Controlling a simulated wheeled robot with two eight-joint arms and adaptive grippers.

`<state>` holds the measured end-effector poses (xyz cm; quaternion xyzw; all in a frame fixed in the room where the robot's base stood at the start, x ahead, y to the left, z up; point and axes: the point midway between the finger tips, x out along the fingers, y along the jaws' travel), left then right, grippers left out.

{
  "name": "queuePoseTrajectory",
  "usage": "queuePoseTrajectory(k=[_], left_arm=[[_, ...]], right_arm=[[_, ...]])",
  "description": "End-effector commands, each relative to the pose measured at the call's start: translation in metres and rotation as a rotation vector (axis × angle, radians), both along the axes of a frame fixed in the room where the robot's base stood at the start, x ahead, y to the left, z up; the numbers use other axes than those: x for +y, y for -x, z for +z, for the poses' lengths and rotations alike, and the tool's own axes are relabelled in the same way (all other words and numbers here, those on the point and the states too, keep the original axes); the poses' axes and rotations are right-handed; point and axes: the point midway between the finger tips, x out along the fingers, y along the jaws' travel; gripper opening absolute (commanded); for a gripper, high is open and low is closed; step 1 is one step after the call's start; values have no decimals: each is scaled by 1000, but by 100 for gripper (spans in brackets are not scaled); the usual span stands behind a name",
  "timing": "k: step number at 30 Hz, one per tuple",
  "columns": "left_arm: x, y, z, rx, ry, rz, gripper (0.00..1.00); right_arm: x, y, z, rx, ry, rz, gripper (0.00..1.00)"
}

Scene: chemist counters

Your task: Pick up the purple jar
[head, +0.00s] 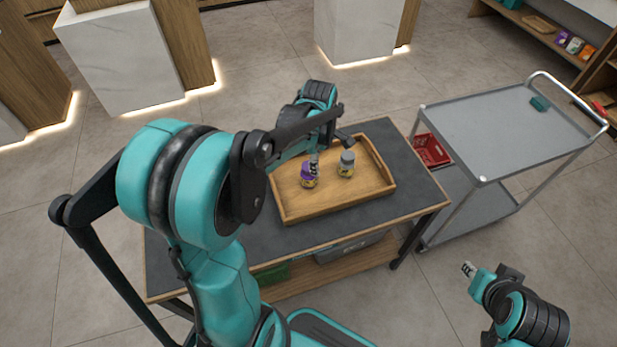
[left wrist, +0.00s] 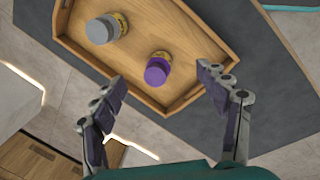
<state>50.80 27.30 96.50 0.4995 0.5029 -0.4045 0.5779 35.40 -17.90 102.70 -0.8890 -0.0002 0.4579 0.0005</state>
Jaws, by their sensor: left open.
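The purple jar (head: 307,179) stands in the wooden tray (head: 290,213) on the dark-topped table. In the left wrist view the purple jar (left wrist: 157,71) shows its purple lid and a yellow label, close to a tray wall. My left gripper (head: 314,160) is over the tray, seen close to the jar in the head view and partly overlapping it. In the left wrist view the left gripper (left wrist: 161,80) is open, with the jar seen between its fingertips and nothing held. My right gripper (head: 468,269) is at lower right, away from the table; its jaw state is unclear.
A grey-lidded jar (head: 347,164) stands in the tray right of the purple one; the left wrist view also shows it (left wrist: 103,30). A grey cart (head: 500,135) stands right of the table, with a red basket (head: 432,151) on its lower shelf.

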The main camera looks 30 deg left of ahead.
Motion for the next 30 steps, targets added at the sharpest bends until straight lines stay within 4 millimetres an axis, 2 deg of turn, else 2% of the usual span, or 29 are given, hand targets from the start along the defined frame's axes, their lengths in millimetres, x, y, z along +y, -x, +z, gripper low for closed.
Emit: queuePoseTrajectory(k=[1, 6, 10, 14, 23, 30], left_arm=[[11, -12, -18, 28, 22, 121, 74], [37, -32, -65, 107, 73, 481, 74], [46, -37, -87, 140, 85, 630, 74], [50, -39, -102, 151, 90, 684, 74], [54, -37, -133, 150, 90, 687, 74], [59, -35, -169, 150, 90, 686, 74]], right_arm=[[0, 0, -2, 0, 0, 0, 29], [0, 0, -5, 0, 0, 0, 29], [0, 0, -6, 0, 0, 0, 29], [0, 0, -10, 0, 0, 0, 29], [0, 0, -23, 0, 0, 0, 29], [0, 0, -41, 0, 0, 0, 29]])
